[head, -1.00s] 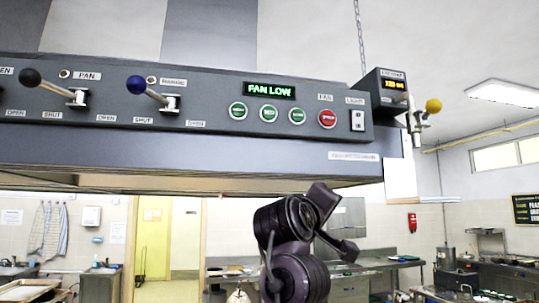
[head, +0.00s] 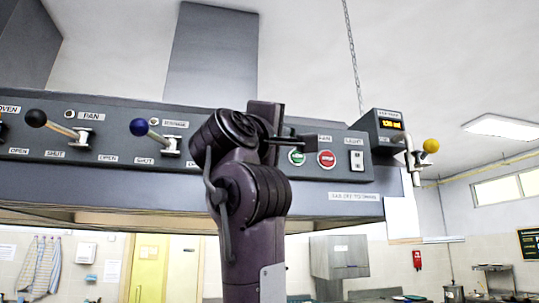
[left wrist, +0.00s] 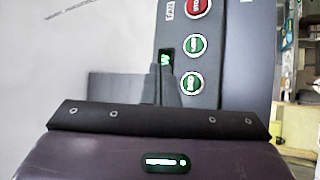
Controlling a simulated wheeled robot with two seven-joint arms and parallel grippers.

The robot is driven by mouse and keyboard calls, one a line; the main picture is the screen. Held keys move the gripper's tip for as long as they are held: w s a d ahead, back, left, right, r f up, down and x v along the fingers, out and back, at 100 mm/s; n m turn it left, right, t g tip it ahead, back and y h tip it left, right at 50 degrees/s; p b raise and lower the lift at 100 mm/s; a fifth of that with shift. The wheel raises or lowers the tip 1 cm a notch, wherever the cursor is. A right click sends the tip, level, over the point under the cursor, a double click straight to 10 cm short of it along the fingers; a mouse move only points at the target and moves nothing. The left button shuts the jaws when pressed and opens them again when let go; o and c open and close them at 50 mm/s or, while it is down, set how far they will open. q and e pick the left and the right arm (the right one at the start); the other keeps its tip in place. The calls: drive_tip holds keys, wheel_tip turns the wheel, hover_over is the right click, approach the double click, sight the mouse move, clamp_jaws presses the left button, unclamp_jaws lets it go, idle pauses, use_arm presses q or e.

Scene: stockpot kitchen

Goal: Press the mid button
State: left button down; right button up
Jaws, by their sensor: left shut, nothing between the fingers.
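The control panel shows a row of round fan buttons. In the left wrist view the red button (left wrist: 197,7) is at the top, a green button (left wrist: 194,45) is below it, and the mid button (left wrist: 190,83), green with a white rim, is just above the dark edge of my gripper. The remaining green button is hidden there. In the head view my left gripper (head: 274,130) is raised in front of the panel, shut and empty, and hides the mid button. I cannot tell whether it touches the panel. My right gripper is not in view.
In the head view one green button (head: 297,157), the red button (head: 326,159) and the light switch (head: 356,160) show right of my gripper. Lever handles with a black knob (head: 36,118) and a blue knob (head: 141,127) stick out on the left. A yellow-knobbed lever (head: 431,146) is at the right.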

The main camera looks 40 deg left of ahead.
use_arm(q)
drive_tip(key=shift+w+a, duration=0.1)
drive_tip(key=w+a+p, duration=0.2)
drive_tip(key=w+a, duration=0.3)
drive_tip(key=a, duration=0.1)
drive_tip(key=shift+w+a, duration=0.2)
drive_tip(key=shift+w+a, duration=0.1)
drive_tip(key=shift+a, duration=0.05)
idle(2.0)
drive_tip(key=shift+w+a, duration=0.2)
drive_tip(key=shift+w+a, duration=0.25)
drive_tip(key=shift+a, duration=0.1)
idle(1.0)
drive_tip(key=shift+s+d, duration=0.1)
drive_tip(key=shift+s+d+b, duration=0.4)
drive_tip(key=shift+d, duration=0.1)
